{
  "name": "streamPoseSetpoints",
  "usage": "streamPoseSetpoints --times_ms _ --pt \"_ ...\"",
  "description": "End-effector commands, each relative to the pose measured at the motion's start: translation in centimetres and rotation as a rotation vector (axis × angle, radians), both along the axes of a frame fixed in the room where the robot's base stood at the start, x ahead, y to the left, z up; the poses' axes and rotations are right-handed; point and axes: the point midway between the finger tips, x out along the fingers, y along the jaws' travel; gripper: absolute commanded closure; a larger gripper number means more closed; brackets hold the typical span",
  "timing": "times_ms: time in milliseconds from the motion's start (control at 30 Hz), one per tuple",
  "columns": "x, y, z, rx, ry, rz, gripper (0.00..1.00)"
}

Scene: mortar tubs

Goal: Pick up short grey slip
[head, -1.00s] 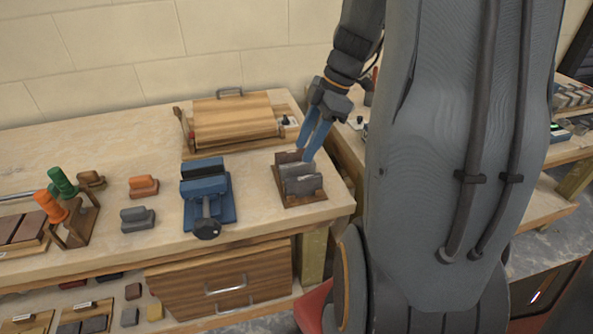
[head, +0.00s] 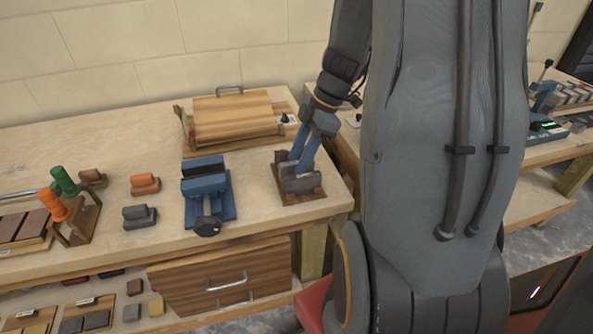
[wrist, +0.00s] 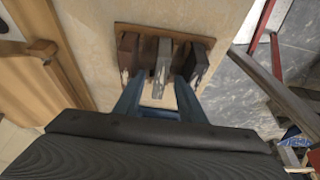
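A small wooden rack (head: 312,197) at the bench's right end holds upright slips. In the wrist view the rack (wrist: 185,33) shows three: a dark brown one (wrist: 128,52) at left, a grey one (wrist: 161,62) in the middle and a darker greyish one (wrist: 197,66) at right. I cannot tell which is the short one. In the head view a grey slip (head: 301,184) stands at the front. My gripper (head: 299,160) is down at the rack, its blue fingers apart. In the wrist view the fingertips (wrist: 158,88) lie either side of the middle grey slip; contact is unclear.
A blue vise (head: 207,195) stands left of the rack. A wooden box (head: 236,118) with a handle lies behind. Small grey (head: 140,217) and orange (head: 145,184) blocks sit farther left. Bare bench top lies between the vise and the rack.

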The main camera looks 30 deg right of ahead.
Motion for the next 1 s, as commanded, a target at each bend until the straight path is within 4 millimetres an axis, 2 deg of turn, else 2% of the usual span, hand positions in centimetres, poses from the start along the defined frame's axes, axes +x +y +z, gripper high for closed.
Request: streamPoseSetpoints --times_ms 667,900,1000 --pt "-0.02 0.0 -0.35 0.0 0.0 0.0 0.63" --pt "-0.02 0.0 -0.35 0.0 0.0 0.0 1.0" --pt "-0.01 0.0 -0.34 0.0 0.0 0.0 1.0"
